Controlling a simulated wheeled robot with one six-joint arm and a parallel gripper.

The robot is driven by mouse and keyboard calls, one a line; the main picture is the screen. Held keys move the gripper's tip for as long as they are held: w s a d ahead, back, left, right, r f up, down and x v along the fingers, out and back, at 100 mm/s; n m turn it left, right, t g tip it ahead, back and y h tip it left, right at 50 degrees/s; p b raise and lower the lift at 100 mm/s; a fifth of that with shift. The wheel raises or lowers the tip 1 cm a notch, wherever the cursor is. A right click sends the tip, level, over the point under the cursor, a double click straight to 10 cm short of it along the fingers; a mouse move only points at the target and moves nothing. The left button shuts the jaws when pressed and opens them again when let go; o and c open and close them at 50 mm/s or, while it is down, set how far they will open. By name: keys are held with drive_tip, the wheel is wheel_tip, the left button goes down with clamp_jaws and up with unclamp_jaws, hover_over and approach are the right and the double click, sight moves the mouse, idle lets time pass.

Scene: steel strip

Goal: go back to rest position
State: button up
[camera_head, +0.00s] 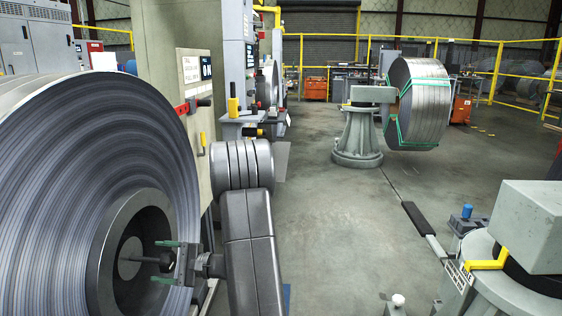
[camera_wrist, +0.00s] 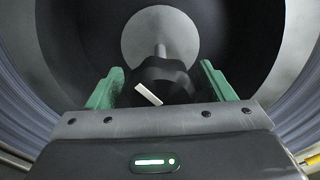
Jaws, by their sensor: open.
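My gripper (camera_head: 168,262) is at the lower left in the head view, in front of the hub of a large steel coil (camera_head: 60,150). Its two green fingers are apart, and they also show in the wrist view (camera_wrist: 161,86). A black knob (camera_wrist: 165,73) with a white mark sits between the fingers, on a thin rod that runs into the round hub centre (camera_wrist: 160,30). The fingers stand on either side of the knob with gaps visible in the wrist view. My arm reaches in from the bottom of the head view.
A control panel column (camera_head: 194,120) with a red lever stands just behind the coil. A grey stand (camera_head: 358,135) holds another banded coil (camera_head: 424,95) farther back. A grey machine (camera_head: 530,230) with a yellow handle is at right. The middle floor is clear.

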drive_tip(key=n+b, duration=0.2)
drive_tip(key=n, duration=0.4)
drive_tip(key=shift+f, duration=0.15)
drive_tip(key=n, duration=0.6)
drive_tip(key=shift+n+b, duration=0.3)
drive_tip(key=shift+b, duration=0.1)
drive_tip(key=shift+d, duration=0.1)
